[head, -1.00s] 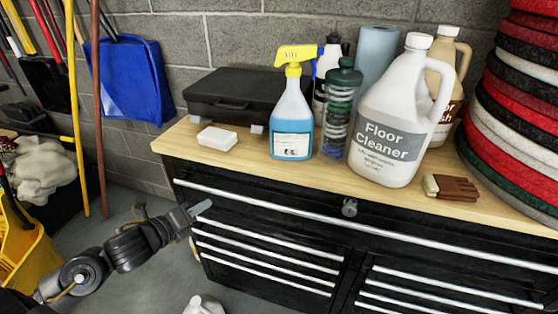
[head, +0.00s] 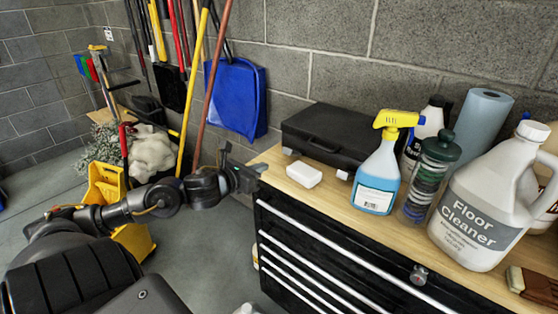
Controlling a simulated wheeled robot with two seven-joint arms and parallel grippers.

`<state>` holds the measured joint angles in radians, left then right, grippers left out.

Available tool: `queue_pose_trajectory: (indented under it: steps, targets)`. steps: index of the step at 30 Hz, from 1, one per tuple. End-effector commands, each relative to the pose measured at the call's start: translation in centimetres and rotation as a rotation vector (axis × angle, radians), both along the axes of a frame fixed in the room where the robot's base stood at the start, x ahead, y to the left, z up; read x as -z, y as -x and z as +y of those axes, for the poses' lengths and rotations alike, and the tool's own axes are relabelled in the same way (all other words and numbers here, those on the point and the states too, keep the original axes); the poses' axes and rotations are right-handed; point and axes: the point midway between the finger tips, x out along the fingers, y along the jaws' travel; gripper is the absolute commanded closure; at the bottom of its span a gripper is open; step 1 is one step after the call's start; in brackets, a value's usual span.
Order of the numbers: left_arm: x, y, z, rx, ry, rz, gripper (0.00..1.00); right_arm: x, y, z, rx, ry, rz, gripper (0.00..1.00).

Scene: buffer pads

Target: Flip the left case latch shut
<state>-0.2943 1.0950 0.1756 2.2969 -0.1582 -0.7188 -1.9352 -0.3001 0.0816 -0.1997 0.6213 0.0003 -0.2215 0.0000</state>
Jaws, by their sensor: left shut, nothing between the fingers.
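The black case (head: 345,128) lies with its lid down at the back left of the wooden worktop. Its left latch (head: 288,151) is a small grey tab low on the front, left of the handle. I cannot tell from here whether it is flipped up or down. My right gripper is not in view.
A white block (head: 304,174) lies on the worktop (head: 330,212) in front of the case's left part. A spray bottle (head: 377,180), a green-capped bottle (head: 428,180) and a floor cleaner jug (head: 480,210) stand to the right. A yellow bucket (head: 135,240) stands on the floor behind my left arm.

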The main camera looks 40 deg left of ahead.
Motion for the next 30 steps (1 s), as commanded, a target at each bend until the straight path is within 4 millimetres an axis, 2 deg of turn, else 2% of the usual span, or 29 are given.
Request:
queue_pose_trajectory:
  steps: [18, 23, 30]
  targets:
    - [1.8, -8.0, 0.1, 0.0, 0.004, -0.001, 1.0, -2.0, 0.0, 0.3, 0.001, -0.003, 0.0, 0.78]
    - [2.1, -8.8, 0.1, 0.002, 0.001, 0.0, 1.0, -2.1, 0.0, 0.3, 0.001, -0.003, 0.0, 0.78]
    - [2.2, -8.9, 0.1, 0.002, 0.0, 0.0, 1.0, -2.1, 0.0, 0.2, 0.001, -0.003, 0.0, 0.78]
